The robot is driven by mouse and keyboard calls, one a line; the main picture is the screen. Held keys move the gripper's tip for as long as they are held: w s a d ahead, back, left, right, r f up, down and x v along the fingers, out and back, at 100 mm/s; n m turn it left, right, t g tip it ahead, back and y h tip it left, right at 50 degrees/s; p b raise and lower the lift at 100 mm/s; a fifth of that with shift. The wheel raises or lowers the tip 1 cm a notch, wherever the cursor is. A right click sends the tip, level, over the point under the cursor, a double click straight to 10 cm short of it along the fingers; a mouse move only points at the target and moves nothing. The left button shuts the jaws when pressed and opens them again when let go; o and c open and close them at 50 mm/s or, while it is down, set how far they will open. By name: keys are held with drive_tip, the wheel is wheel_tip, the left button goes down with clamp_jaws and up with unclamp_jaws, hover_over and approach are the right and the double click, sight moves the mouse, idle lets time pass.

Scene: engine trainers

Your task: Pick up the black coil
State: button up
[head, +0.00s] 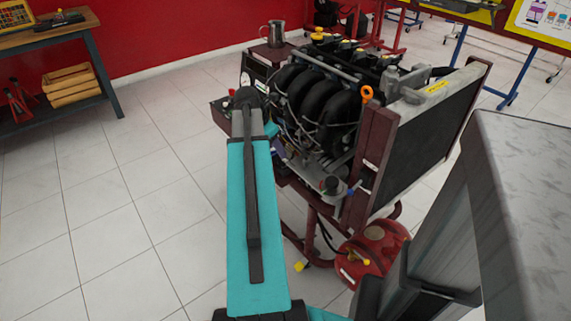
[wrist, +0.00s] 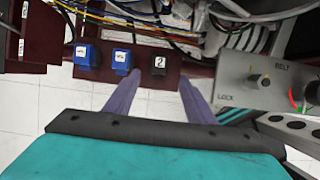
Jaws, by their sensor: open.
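The black coil (wrist: 158,63) is a small black block with a white label marked 2, on a dark red ledge of the engine stand in the wrist view. My gripper (wrist: 161,80) is open, its two purple fingers pointing toward the ledge. The coil shows in the gap between the fingertips, slightly beyond them; I cannot tell the depth between them. No contact is visible. In the head view my teal arm reaches to the left side of the engine (head: 318,95), and the coil cannot be made out there.
Two blue blocks with white labels, a near one (wrist: 122,62) and a farther one (wrist: 87,54), sit left of the coil. Wires (wrist: 240,12) run above the ledge. A grey panel with knobs (wrist: 268,85) is at right. A radiator (head: 425,125) flanks the engine.

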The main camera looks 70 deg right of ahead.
sight(285, 161)
drive_tip(key=shift+x, duration=1.85)
drive_tip(key=shift+d+f, duration=0.1)
drive_tip(key=shift+b+x, duration=0.5)
drive_tip(key=shift+x, duration=2)
drive_tip(key=shift+s, duration=0.1)
drive_tip(key=c, duration=1.3)
drive_tip(key=shift+o, duration=0.2)
drive_tip(key=shift+r, duration=0.7)
wheel_tip(285, 161, up, 3)
drive_tip(key=shift+f+p, duration=0.2)
drive_tip(key=shift+p, duration=0.1)
drive_tip(key=w+a+r, duration=0.1)
drive_tip(key=w+a, duration=0.7)
drive_tip(key=a, duration=0.5)
drive_tip(key=shift+w+p, duration=0.35)
drive_tip(key=shift+w, duration=0.05)
